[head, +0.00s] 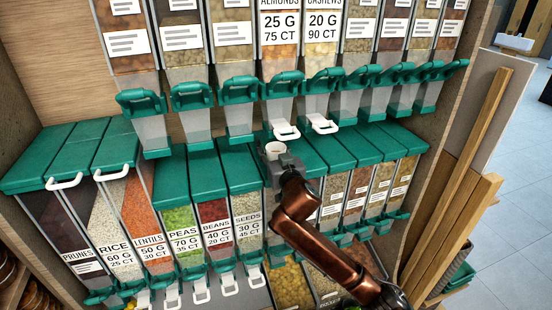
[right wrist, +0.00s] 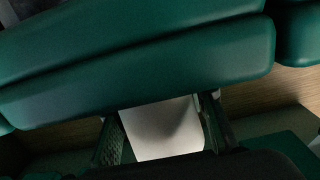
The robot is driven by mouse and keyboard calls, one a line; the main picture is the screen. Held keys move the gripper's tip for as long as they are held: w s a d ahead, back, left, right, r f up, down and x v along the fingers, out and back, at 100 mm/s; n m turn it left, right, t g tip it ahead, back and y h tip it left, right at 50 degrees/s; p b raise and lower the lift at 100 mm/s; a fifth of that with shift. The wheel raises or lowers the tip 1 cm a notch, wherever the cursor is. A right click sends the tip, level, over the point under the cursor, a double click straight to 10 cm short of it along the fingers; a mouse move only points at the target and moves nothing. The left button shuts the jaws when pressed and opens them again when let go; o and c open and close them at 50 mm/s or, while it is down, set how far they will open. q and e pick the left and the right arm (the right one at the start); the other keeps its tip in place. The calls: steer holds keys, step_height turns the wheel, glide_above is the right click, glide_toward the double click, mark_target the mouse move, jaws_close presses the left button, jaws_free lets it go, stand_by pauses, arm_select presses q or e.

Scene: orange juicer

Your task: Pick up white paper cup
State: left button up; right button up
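The white paper cup (head: 275,148) is near the middle of the head view, beside the green lids and just below the upper row of dispensers. My right gripper (head: 277,160) is around it, and the cup's white rim shows above the fingers. In the right wrist view the cup (right wrist: 163,130) sits between the two dark fingers, one along each side, with green dispenser parts beyond it. The fingers look closed on the cup. Its lower part is hidden by the gripper in the head view. My left gripper is not in view.
An upper row of clear dispensers with green spouts (head: 240,92) hangs close above the cup. Lower bins with green lids (head: 205,178) and labels such as peas and beans stand behind and beside it. A wooden side panel (head: 455,210) edges the shelf at right.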

jaws_close()
stand_by(0.6)
